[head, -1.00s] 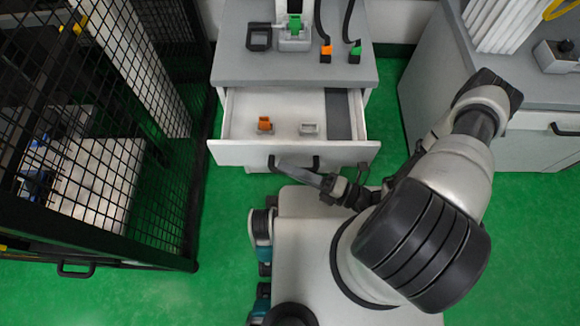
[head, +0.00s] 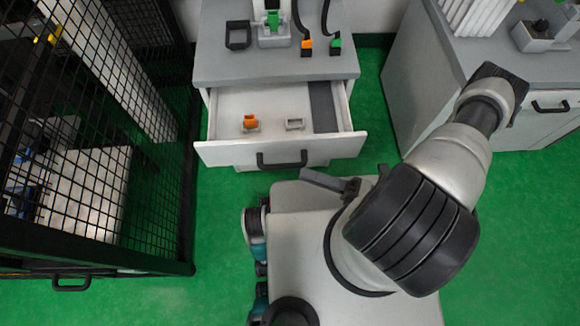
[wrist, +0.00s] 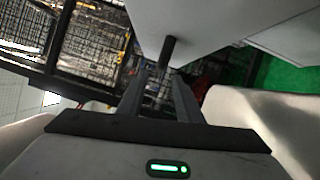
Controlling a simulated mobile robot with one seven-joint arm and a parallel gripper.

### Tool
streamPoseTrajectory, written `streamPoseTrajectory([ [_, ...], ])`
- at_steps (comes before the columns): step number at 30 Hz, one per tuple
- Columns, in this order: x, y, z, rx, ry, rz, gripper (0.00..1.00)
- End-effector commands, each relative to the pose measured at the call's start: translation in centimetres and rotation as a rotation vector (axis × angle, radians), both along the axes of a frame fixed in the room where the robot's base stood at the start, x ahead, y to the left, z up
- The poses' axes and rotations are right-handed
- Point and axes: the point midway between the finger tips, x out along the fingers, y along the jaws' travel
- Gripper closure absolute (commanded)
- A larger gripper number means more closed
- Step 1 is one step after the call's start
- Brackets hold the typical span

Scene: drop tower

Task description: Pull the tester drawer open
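The tester drawer (head: 222,153) stands pulled out from the grey cabinet, its inside visible in the head view. Its black bar handle (head: 282,160) is on the front face. In the wrist view the handle shows end-on as a dark stub (wrist: 171,50) beyond the fingertips. My gripper (head: 308,178) is just in front of the drawer, to the right and below the handle, apart from it. In the wrist view the two fingers of my gripper (wrist: 162,75) are spread with nothing between them. My arm covers part of the gripper in the head view.
The drawer holds an orange piece (head: 250,122) and a small grey holder (head: 295,124). Devices stand on the cabinet top (head: 220,68). A black mesh cage (head: 150,190) stands left. Another grey cabinet (head: 440,110) is right. Green floor lies between.

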Motion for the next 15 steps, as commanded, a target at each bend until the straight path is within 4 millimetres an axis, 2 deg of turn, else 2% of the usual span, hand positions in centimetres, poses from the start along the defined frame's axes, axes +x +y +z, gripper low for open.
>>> streamPoseTrajectory([
  [1, -0.4, -1.3, -0.2, -0.004, -0.001, -0.004, 0.68],
  [6, -1.8, -4.7, -0.5, -0.003, 0.0, -0.003, 0.68],
  [10, -2.6, -6.5, -0.6, -0.001, -0.001, -0.002, 0.68],
  [15, -3.1, -7.7, -0.6, -0.001, 0.0, -0.001, 0.68],
])
